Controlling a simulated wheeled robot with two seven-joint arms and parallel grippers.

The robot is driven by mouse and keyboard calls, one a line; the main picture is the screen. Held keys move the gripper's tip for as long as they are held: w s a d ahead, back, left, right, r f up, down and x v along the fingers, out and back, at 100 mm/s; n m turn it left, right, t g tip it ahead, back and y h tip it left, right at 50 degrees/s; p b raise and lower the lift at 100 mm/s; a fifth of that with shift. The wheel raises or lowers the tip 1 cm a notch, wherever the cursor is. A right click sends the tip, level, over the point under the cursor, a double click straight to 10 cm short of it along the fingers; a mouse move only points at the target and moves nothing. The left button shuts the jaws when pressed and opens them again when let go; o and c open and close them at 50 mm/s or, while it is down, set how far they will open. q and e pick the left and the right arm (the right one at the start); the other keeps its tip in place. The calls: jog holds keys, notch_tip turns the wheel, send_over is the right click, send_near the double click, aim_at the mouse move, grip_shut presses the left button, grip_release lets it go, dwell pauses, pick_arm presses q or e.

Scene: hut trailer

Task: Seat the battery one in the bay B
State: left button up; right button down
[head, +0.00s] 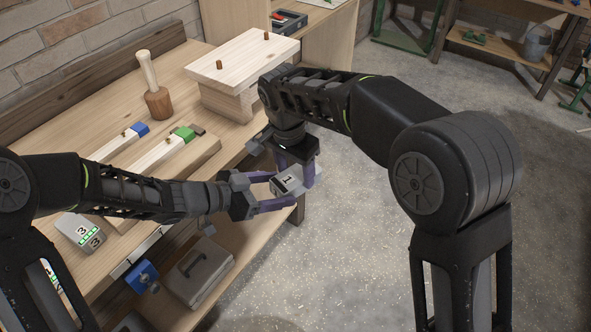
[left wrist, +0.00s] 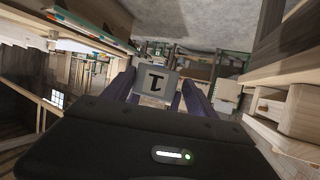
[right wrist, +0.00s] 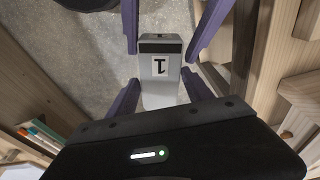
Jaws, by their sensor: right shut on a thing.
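The grey battery one (head: 288,181), marked "1", is in the air off the bench's front edge. My right gripper (head: 294,175) is shut on it from above. My left gripper (head: 264,190) reaches in from the left with its fingers spread on either side of the battery, seemingly open. The battery's marked face also shows between the fingers in the left wrist view (left wrist: 155,84) and the right wrist view (right wrist: 160,66). Two pale bars with a blue end (head: 140,129) and a green end (head: 184,133) lie on the bench. I cannot make out which place is bay B.
A battery marked "3" (head: 80,232) is on the bench at left, partly behind my left arm. A mallet (head: 157,101) and a wooden block stand (head: 241,60) stand farther back. A grey case (head: 198,272) is on the lower shelf.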

pick_arm(q)
jog(key=shift+o, duration=1.3)
jog(key=shift+a, duration=0.1)
jog(key=v, duration=1.2)
jog(key=shift+f, duration=0.1)
